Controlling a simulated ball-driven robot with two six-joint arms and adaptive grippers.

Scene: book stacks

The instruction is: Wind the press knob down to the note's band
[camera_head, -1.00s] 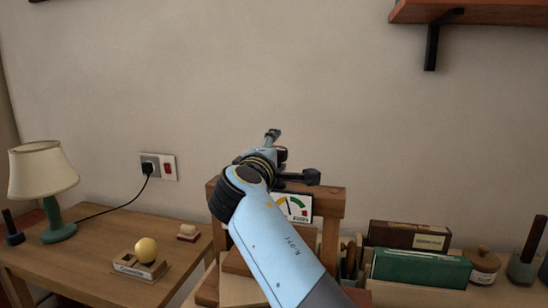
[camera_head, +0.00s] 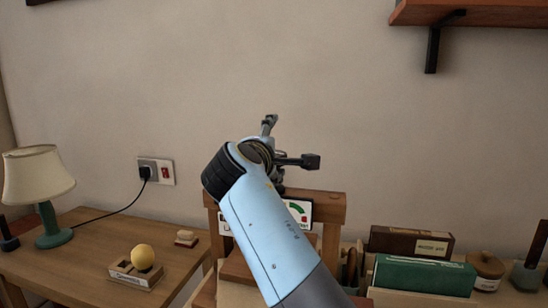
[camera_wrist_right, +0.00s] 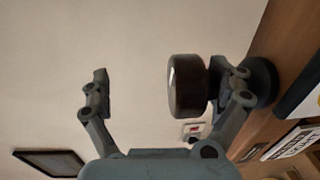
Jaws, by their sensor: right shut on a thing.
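My right gripper (camera_head: 290,140) is above the wooden press (camera_head: 328,205), with its fingers spread wide apart. In the wrist view the dark round press knob (camera_wrist_right: 187,86) sits between the fingers of my right gripper (camera_wrist_right: 167,97), close to the right finger. The knob cannot be made out in the head view. A white dial card (camera_head: 303,207) with a coloured arc is on the press, mostly hidden behind my right forearm; its needle cannot be read now. No note can be made out. My left gripper is not in view.
On the left desk stand a lamp (camera_head: 38,180), a yellow ball on a block (camera_head: 143,257) and a small stamp-like block (camera_head: 186,239). A green box (camera_head: 425,275), a brown box (camera_head: 412,241) and a lidded jar (camera_head: 487,268) stand right of the press. A shelf (camera_head: 500,13) hangs upper right.

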